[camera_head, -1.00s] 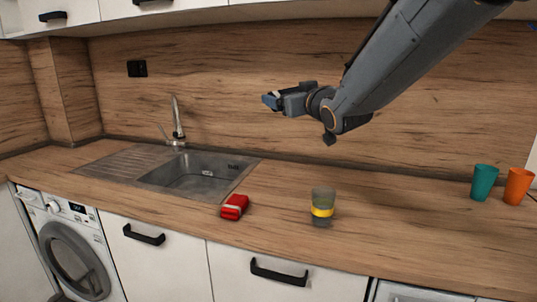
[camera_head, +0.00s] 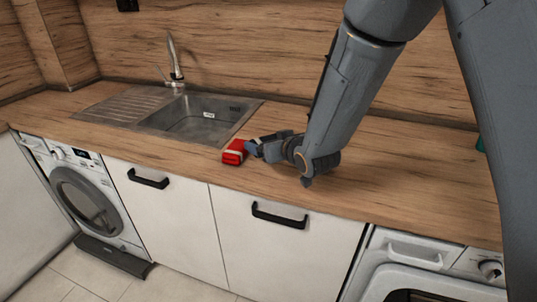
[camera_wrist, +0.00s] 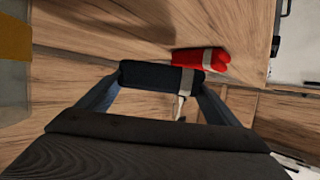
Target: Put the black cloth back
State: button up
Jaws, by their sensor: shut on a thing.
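My gripper (camera_wrist: 158,84) is shut on the black cloth (camera_wrist: 145,74), a dark roll with a pale grey band, held crosswise between the two fingers in the wrist view. In the head view my gripper (camera_head: 254,148) is low over the worktop, right beside the red cloth (camera_head: 234,151); the black cloth is hard to make out there. The red cloth also has a pale band and lies at the front edge of the worktop. In the wrist view it shows just beyond the black cloth (camera_wrist: 201,60). I cannot tell whether the black cloth touches the worktop.
The steel sink (camera_head: 160,119) lies behind and left of the red cloth. A cup with a yellow band (camera_wrist: 14,40) stands close by at the left of the wrist view; my arm hides it in the head view. A teal cup (camera_head: 480,145) barely shows at right.

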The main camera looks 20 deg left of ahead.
jog(key=shift+f+p, duration=0.45)
jog(key=shift+f, duration=1.95)
jog(key=o, duration=0.8)
jog(key=shift+o, duration=0.2)
jog(key=b+v, duration=0.2)
jog(key=v, duration=0.9)
jog(key=shift+s+d+r, duration=0.15)
jog(key=shift+s+d, duration=0.2)
jog(key=shift+s, duration=0.05)
